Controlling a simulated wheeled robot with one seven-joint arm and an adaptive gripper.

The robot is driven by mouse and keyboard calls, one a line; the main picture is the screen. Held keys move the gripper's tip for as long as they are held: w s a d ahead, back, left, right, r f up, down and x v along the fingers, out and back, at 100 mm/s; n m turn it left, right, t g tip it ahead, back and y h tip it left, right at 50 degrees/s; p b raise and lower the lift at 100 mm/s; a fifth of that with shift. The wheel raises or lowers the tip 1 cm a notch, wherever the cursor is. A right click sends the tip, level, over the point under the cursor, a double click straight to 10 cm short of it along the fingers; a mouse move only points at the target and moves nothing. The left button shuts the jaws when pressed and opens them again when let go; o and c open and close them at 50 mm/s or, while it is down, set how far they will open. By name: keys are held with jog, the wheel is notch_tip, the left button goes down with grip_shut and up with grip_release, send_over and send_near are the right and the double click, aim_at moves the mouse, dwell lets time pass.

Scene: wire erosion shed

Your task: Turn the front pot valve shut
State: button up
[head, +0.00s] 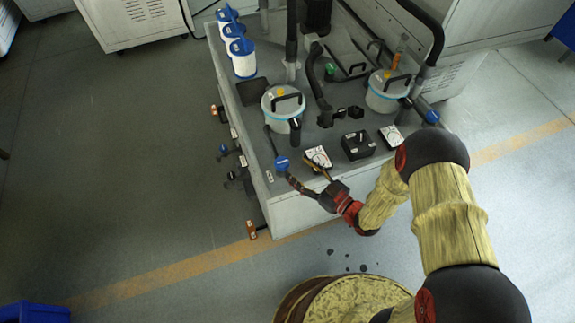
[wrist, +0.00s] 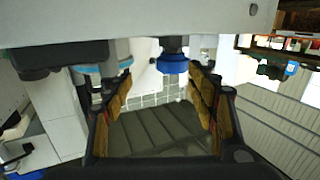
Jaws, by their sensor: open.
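A blue valve knob (head: 282,162) stands at the bench's near end, in front of a grey pot (head: 270,103) with a black handle. In the wrist view the blue knob (wrist: 173,64) hangs on a dark stem, between and beyond the fingertips. My gripper (head: 303,172) is open and empty, one finger reaching close to the knob in the head view. In the wrist view both fingers of the gripper (wrist: 162,78) stand apart, left and right of the knob. I see no clear contact. A second pot (head: 383,92) and blue knob (head: 432,117) are farther right.
Gauge plates (head: 317,158) and a black box (head: 358,145) sit on the bench top near my gripper. Black pipes rise behind. Blue-and-white filters (head: 242,58) line the far left edge. Open floor (head: 120,170) lies to the left.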

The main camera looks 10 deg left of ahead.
aim_at(287, 168)
jog(key=shift+s+a+f+y, duration=0.1)
jog(key=shift+s+f+y, duration=0.1)
jog(key=shift+s, duration=0.3)
jog(key=shift+s+f+y, duration=0.1)
jog(key=shift+s+y, duration=0.1)
jog(key=shift+s, duration=0.25)
jog(key=shift+w+a, duration=0.1)
jog(key=shift+a, duration=0.2)
jog(key=shift+b+x, duration=1.35)
jog(key=shift+x, duration=2.25)
jog(key=c, duration=1.2)
